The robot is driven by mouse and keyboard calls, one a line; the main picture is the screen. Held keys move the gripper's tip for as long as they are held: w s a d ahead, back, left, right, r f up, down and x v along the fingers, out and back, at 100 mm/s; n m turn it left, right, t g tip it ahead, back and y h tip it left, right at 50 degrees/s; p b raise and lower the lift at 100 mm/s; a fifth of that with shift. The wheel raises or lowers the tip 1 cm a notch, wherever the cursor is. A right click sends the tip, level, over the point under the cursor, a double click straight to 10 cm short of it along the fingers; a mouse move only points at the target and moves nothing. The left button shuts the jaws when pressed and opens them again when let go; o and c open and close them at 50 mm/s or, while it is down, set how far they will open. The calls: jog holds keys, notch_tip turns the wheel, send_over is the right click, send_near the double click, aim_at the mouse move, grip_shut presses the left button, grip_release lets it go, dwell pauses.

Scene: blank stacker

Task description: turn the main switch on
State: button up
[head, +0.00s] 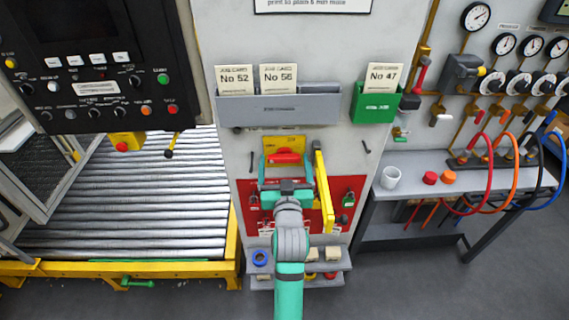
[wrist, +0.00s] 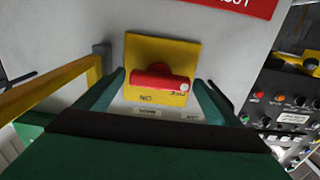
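The main switch is a red rotary handle (head: 284,157) on a yellow plate (head: 291,142) on the grey cabinet front. In the wrist view the handle (wrist: 158,82) lies nearly level on its plate (wrist: 160,46). Its white dot is at the right end, near the upside-down OFF mark; the upside-down ON mark is further left. My gripper (wrist: 160,78) is open, with one teal finger on each side of the handle, apart from it. In the head view my gripper (head: 285,168) is in front of the cabinet, just below the switch; contact cannot be told.
A yellow bar frame (head: 323,190) stands out from the cabinet just right of my gripper. A red panel with padlocks (head: 348,199) is behind my wrist. Card holders (head: 300,109) hang above. A roller conveyor (head: 140,200) is left, a bench (head: 430,162) with hoses right.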

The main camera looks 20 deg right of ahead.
jog(key=c, duration=0.7)
jog(key=shift+c, duration=0.2)
jog(key=shift+m, duration=0.3)
jog(key=m, duration=1.1)
jog(key=shift+d+m, duration=0.1)
jog(key=shift+m, duration=0.2)
jog(key=m, duration=0.5)
jog(key=shift+m, duration=0.3)
jog(key=shift+d, duration=0.1)
jog(key=o, duration=1)
jog(key=shift+r, duration=0.1)
